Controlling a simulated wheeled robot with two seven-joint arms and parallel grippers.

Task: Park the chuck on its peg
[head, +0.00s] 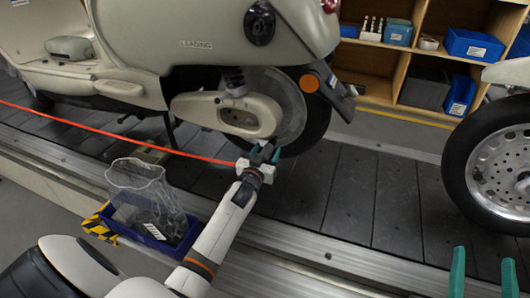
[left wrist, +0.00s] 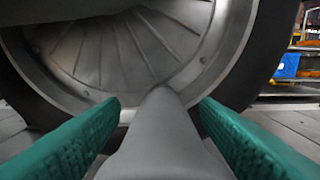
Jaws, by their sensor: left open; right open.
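My left gripper (head: 264,153) is open low beside the rear wheel (head: 296,118) of the cream scooter. In the left wrist view its two green fingers stand apart, with a smooth grey tapering body (left wrist: 162,125) between them, pointing at the wheel disc (left wrist: 130,50). I cannot tell whether this body is the chuck, or whether the fingers touch it. A taut red hose or line (head: 120,133) runs from the left to just by the left gripper. I cannot make out a peg. My right gripper (head: 484,274) is open and empty at the bottom right.
The scooter (head: 130,50) stands on the dark slat conveyor (head: 345,185). A blue bin (head: 185,240) with a clear bag is beside my left arm. Another spoked wheel (head: 495,165) is at right. Wooden shelves (head: 375,88) hold blue boxes behind. Slats between the wheels are clear.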

